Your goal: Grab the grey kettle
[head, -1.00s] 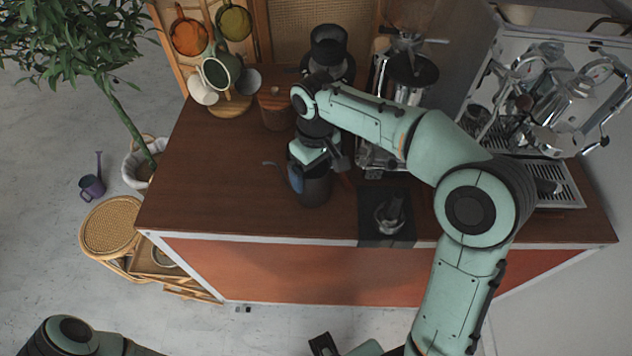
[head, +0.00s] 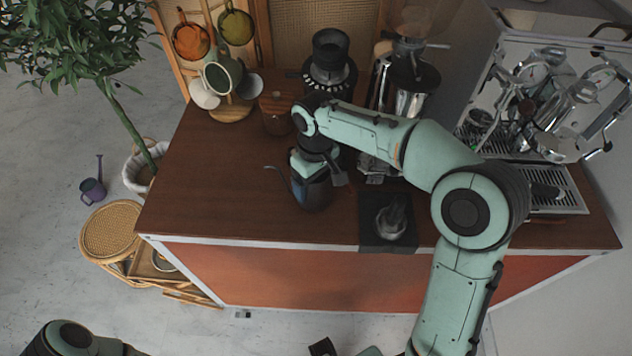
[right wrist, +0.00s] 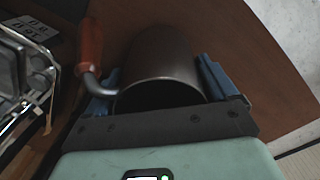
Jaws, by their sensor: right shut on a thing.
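The grey kettle (head: 314,196) is at the front middle of the wooden counter, its thin spout pointing left. My right gripper (head: 312,172) is around its body from above and behind, and partly hides it. In the right wrist view the kettle (right wrist: 160,62) sits between the two blue fingers (right wrist: 156,78), which press on opposite sides of its dark cylindrical body. Its reddish handle (right wrist: 90,48) stands to the left of the fingers. I cannot tell whether the kettle's base touches the counter.
A black mat (head: 388,238) with a small item lies right of the kettle. The grinder (head: 410,85) and espresso machine (head: 560,95) stand behind and right. A mug tree (head: 232,108) and a wooden canister (head: 275,118) stand at the back left. The left counter is clear.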

